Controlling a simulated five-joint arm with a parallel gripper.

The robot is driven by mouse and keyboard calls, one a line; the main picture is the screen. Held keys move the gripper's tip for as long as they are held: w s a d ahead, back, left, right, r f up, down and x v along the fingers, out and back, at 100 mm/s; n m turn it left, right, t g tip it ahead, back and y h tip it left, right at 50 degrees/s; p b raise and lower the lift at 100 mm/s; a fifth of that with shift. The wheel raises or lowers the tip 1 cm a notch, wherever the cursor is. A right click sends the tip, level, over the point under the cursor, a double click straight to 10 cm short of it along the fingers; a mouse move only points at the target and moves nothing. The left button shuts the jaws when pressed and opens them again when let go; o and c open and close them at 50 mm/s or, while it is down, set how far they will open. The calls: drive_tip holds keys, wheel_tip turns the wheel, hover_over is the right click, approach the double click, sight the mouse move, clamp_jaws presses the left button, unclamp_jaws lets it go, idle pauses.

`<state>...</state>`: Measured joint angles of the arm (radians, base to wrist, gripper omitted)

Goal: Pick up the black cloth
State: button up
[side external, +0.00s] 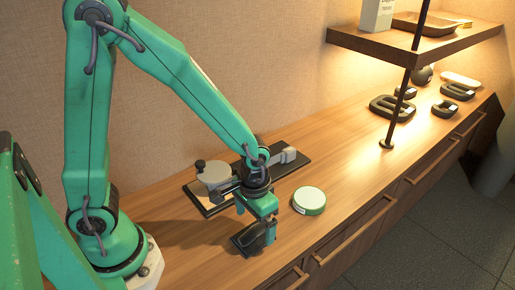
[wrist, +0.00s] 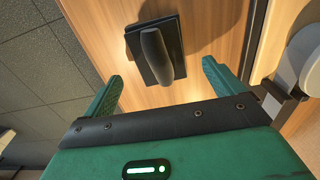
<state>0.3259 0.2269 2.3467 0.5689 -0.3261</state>
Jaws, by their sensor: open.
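A dark, flat, roughly square piece with a raised rounded ridge across it, which looks like the black cloth (wrist: 172,22), lies on the wooden counter in the wrist view. In the side view the black cloth (side external: 243,243) is near the counter's front edge, partly covered by my gripper. My gripper (side external: 256,234) points down over it. In the wrist view my gripper (wrist: 162,73) is open, with one green finger on each side of the near end of the cloth and nothing held. I cannot tell whether the fingers touch the counter.
A device on a black base (side external: 205,207) with a round pale top stands just behind my gripper. A round white tin (side external: 309,199) sits to the right. A shelf (side external: 430,45) on a dark post (side external: 388,143) and several black items are farther right. Drawers line the front.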

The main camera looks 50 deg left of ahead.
sight(254, 229)
drive_tip(key=shift+f, duration=1.9)
drive_tip(key=shift+c, duration=0.4)
drive_tip(key=c, duration=1)
